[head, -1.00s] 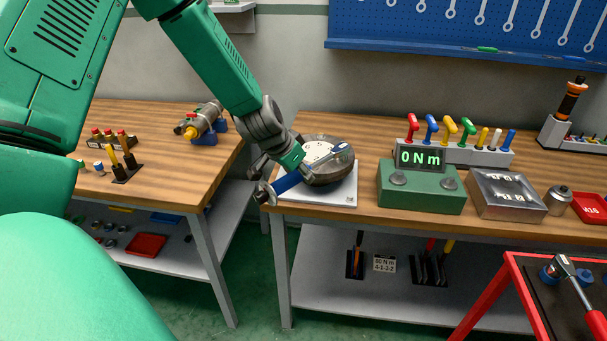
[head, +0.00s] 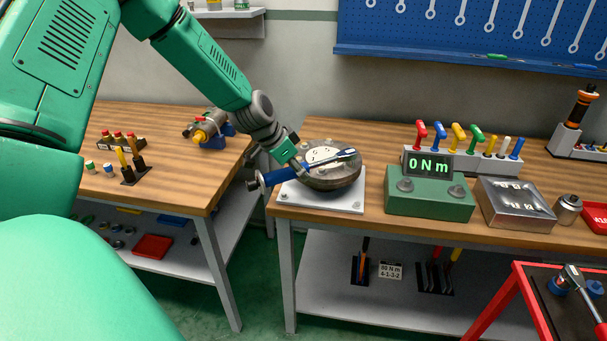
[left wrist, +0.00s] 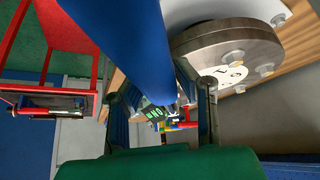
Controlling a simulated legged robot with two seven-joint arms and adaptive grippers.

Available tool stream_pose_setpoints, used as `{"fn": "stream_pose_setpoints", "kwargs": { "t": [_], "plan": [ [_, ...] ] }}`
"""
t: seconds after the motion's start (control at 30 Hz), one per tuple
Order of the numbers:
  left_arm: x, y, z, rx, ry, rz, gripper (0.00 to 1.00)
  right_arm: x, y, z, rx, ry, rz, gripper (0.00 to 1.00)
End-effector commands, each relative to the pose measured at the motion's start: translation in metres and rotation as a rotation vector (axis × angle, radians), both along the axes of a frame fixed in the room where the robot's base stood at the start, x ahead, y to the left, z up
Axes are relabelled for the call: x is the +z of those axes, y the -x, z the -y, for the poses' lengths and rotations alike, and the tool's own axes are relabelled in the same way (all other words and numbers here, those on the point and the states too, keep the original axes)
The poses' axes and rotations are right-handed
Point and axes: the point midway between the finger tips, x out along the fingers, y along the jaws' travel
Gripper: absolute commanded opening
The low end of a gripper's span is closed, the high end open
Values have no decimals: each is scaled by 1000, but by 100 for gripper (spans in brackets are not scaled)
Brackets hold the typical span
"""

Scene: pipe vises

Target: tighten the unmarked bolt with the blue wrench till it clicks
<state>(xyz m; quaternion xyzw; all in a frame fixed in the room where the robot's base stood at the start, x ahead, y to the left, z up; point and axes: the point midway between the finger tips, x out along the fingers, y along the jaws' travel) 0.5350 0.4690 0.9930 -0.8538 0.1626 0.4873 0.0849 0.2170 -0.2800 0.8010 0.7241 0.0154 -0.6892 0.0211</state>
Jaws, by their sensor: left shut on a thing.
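The blue wrench (head: 279,176) has a blue handle and a metal head. My left gripper (head: 287,163) is shut on the handle. The wrench lies slantwise over a round dark flange (head: 335,179) with a pale face, its head end over the flange's far right part. In the left wrist view the blue handle (left wrist: 125,40) crosses between the fingers (left wrist: 160,112), beside the flange (left wrist: 215,45). Several bolts (left wrist: 234,57) ring the flange there. Their marks are too small to read, so I cannot tell the unmarked bolt or whether the wrench is seated on one. My right gripper is out of view.
The flange stands on a white plate (head: 322,203) at the bench's left end. A green meter (head: 430,192) reading 0 N m stands to its right, then a metal box (head: 513,203). A gap separates the left bench (head: 170,178). A red-framed cart (head: 520,300) is front right.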

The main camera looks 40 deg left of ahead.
Motion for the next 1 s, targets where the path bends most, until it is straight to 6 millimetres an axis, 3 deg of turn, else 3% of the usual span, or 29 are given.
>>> {"fn": "stream_pose_setpoints", "kwargs": {
  "t": [0.37,1.0],
  "plan": [
    [2,0,3,1,-2,0,0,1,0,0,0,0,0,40],
    [2,9,55,354,-4,0,0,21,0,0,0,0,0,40]
  ]
}}
